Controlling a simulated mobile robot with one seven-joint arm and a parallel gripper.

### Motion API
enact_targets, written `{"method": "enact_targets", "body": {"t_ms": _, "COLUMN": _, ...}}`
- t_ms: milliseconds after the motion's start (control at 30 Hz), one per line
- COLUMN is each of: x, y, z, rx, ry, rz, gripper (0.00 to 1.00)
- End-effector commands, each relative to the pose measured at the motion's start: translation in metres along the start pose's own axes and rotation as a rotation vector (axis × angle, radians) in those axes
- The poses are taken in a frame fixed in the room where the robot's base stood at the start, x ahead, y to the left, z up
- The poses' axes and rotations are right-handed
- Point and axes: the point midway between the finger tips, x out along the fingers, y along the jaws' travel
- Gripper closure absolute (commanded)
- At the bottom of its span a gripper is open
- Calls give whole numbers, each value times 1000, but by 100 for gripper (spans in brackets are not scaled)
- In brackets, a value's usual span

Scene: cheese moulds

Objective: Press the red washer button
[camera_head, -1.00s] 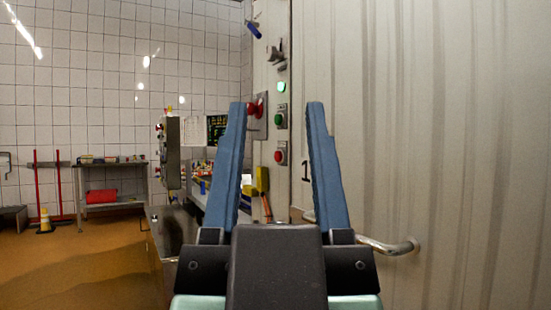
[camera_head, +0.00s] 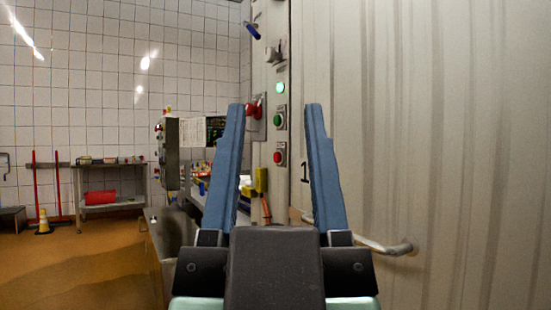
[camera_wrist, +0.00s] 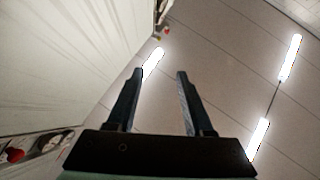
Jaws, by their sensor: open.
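My gripper (camera_head: 275,105) is open and empty, its two blue fingers pointing up and forward; they also show in the wrist view (camera_wrist: 160,72). Between the fingers in the head view, further off, is a narrow wall post with controls. A red button (camera_head: 280,155) sits lowest, below a green button (camera_head: 279,120) and a lit green lamp (camera_head: 280,87). A larger red knob (camera_head: 258,108) on a plate is just left of them, partly beside the left finger. No label is readable, so I cannot tell which red control is the washer's. No contact shows.
A pale ribbed door (camera_head: 430,130) with a metal handle (camera_head: 390,247) fills the right. At left are a grey control box (camera_head: 170,152), a shelf table (camera_head: 110,175) and a yellow cone (camera_head: 43,224).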

Motion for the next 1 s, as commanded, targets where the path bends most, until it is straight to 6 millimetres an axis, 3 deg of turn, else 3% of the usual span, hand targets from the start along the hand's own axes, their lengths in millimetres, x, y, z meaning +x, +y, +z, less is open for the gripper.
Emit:
{"method": "enact_targets", "body": {"t_ms": 167, "x": 0, "y": 0, "z": 0, "rx": 0, "ry": 0, "rz": 0, "gripper": 48}}
{"method": "enact_targets", "body": {"t_ms": 467, "x": 0, "y": 0, "z": 0, "rx": 0, "ry": 0, "rz": 0, "gripper": 100}}
{"method": "enact_targets", "body": {"t_ms": 1000, "x": 0, "y": 0, "z": 0, "rx": 0, "ry": 0, "rz": 0, "gripper": 100}}
